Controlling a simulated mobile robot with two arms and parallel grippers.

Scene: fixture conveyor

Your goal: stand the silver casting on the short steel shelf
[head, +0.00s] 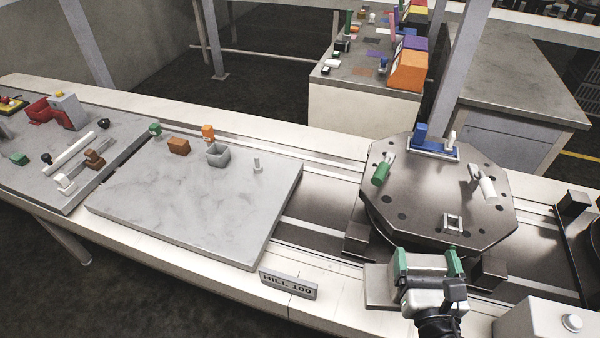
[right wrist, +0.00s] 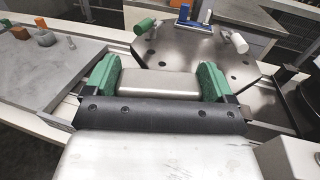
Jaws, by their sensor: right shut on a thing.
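My right gripper (head: 428,262), with green fingers, is at the conveyor's front edge, before the octagonal plate. It is shut on the silver casting (right wrist: 160,83), a smooth rounded block that spans the gap between the fingers in the right wrist view. In the head view the casting (head: 426,261) shows as a pale strip between the fingertips; the hand hides its lower part. A short grey steel ledge (head: 377,287), which looks like the short steel shelf, shows just left of the gripper; the hand covers its right part. I cannot tell whether the casting touches it. My left gripper is not in view.
The dark octagonal plate (head: 430,222) carries green and white cylinders, a blue block and a small frame. A grey slab (head: 190,205) with small parts lies left. The sign (head: 289,284) stands at the front edge. A pale box (head: 545,322) with a button is at the right.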

